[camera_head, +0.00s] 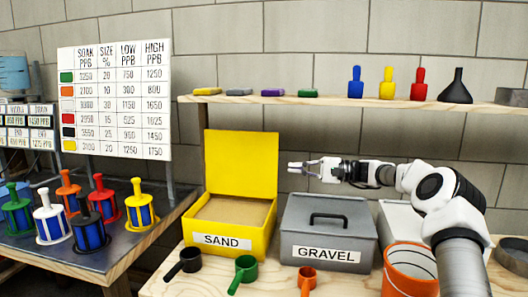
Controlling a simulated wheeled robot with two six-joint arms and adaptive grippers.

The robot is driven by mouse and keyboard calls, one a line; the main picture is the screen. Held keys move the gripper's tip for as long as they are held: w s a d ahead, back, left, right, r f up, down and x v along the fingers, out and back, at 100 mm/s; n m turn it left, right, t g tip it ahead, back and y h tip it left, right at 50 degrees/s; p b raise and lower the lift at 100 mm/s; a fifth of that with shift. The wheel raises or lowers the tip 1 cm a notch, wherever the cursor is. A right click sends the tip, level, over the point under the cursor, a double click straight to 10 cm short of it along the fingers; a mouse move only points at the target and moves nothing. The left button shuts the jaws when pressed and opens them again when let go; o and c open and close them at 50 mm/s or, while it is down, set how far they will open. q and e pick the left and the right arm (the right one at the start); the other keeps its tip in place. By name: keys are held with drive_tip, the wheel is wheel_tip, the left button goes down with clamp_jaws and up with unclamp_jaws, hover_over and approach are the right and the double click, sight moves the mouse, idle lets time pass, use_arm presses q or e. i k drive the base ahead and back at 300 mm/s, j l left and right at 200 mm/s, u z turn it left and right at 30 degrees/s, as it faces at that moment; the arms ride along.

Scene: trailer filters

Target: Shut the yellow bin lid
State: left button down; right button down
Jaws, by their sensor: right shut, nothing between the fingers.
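The yellow bin (255,241) labelled SAND stands on the wooden table. Its yellow lid (241,163) stands open and upright along the bin's back edge, and sand (232,210) shows inside. My right gripper (292,169) is in the air to the right of the lid, its fingers pointing left towards the lid's right edge. It appears a little apart from the lid and holds nothing. My left gripper is not in view.
A grey bin (328,221) labelled GRAVEL stands closed right of the yellow bin, below my right gripper. An orange bucket (409,270) is at the right. Black (186,262), green (243,270) and orange (307,279) scoops lie in front. A shelf (330,101) with bottles runs above.

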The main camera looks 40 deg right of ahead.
sight(243, 163)
drive_tip(key=i+l, duration=0.35)
drive_tip(key=l, duration=0.15)
drive_tip(key=i+l, duration=0.4)
drive_tip(key=l, duration=0.05)
